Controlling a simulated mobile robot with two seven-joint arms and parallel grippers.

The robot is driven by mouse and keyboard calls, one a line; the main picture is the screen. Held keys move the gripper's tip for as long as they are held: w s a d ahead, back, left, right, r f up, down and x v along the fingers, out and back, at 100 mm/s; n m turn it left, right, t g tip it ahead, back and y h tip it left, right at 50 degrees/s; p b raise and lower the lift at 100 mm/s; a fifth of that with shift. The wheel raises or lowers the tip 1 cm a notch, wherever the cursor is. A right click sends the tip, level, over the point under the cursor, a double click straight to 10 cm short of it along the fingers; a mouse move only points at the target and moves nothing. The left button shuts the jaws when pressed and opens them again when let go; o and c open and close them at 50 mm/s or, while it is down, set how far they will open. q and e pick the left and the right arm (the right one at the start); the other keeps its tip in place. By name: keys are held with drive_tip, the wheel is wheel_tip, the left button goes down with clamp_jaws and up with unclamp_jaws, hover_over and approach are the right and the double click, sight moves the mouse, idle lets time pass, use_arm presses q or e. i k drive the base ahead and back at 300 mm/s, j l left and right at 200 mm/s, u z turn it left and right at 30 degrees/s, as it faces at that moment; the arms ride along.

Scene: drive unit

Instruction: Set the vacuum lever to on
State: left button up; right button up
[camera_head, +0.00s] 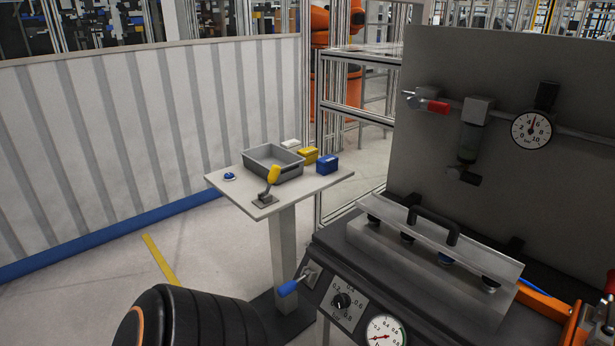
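A lever with a blue handle (288,287) sits on a small plate at the left end of the dark control panel (320,255). Its handle points down and to the left. Beside it is a black knob (342,300) on a dial marked 0.2 to 0.8. A round gauge (385,333) is below, cut by the bottom edge. A yellow-handled lever (273,175) stands tilted upward on the pedestal table (305,193). No readable label tells which lever is the vacuum one.
A black rounded arm part, apparently mine, fills the bottom left. A grey bin (272,162), yellow box (308,155) and blue box (327,164) are on the table. A red-handled valve (432,106) and gauge (531,130) are on the back board.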

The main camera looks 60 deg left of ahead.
sight(290, 286)
drive_tip(key=u, duration=2.2)
